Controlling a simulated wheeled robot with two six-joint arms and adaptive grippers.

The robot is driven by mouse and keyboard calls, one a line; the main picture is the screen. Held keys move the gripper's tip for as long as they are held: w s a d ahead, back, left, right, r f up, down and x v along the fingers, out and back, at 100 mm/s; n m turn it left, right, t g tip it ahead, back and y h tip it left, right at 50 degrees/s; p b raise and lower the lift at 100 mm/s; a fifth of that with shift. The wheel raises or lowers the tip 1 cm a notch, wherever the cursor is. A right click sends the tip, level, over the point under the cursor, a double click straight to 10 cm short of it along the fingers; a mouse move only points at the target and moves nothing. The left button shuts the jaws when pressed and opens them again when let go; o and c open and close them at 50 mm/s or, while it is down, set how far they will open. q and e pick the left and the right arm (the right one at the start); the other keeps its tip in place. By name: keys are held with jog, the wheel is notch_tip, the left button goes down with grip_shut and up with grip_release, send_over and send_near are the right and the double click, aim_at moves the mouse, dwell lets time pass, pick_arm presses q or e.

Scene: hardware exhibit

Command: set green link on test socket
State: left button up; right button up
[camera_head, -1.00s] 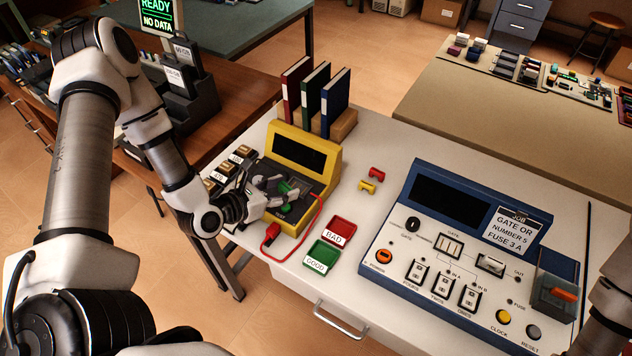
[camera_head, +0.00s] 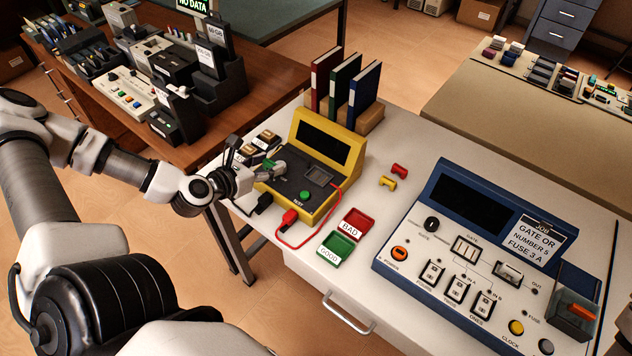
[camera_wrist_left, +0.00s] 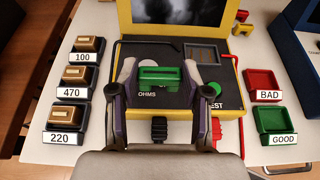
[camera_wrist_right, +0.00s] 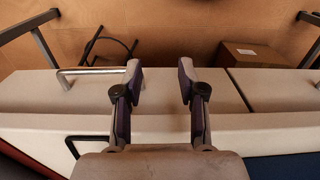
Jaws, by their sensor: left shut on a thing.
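The green link (camera_head: 269,164) is a small green block. My left gripper (camera_head: 268,172) is shut on it and holds it over the left part of the yellow tester (camera_head: 318,133). In the left wrist view the green link (camera_wrist_left: 163,77) sits between the two fingertips, above the OHMS label. The test socket (camera_head: 318,176), a grey rectangular recess on the tester's dark panel, is empty and lies to the right of the link; it also shows in the left wrist view (camera_wrist_left: 201,55). My right gripper (camera_wrist_right: 160,78) is open and empty in the right wrist view.
A green TEST button (camera_head: 305,195) is on the panel. A red lead (camera_head: 290,217) loops in front. A red BAD tray (camera_head: 356,223) and a green GOOD tray (camera_head: 336,247) lie at front right. Three labelled parts trays (camera_wrist_left: 67,117) stand left. A blue console (camera_head: 440,270) is at right.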

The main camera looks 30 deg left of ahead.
pick_arm(q)
jog(key=w+d+b, duration=0.1)
jog(key=w+d+f+b, duration=0.1)
jog(key=w+d, duration=0.1)
jog(key=shift+d+b, duration=0.2)
jog(key=shift+b, duration=0.2)
send_over(316, 180)
jog(key=shift+s+a+b, duration=0.3)
jog(key=shift+b, duration=0.05)
jog(key=shift+w+d, duration=0.35)
jog(key=shift+d, duration=0.1)
notch_tip(316, 180, down, 3)
jog(key=shift+s+a+p, duration=0.1)
jog(key=shift+p, duration=0.35)
jog(key=shift+f, duration=0.3)
pick_arm(e)
notch_tip(316, 180, down, 4)
jog(key=shift+w+f, duration=0.1)
jog(key=shift+f, duration=0.15)
jog(key=shift+f, duration=0.1)
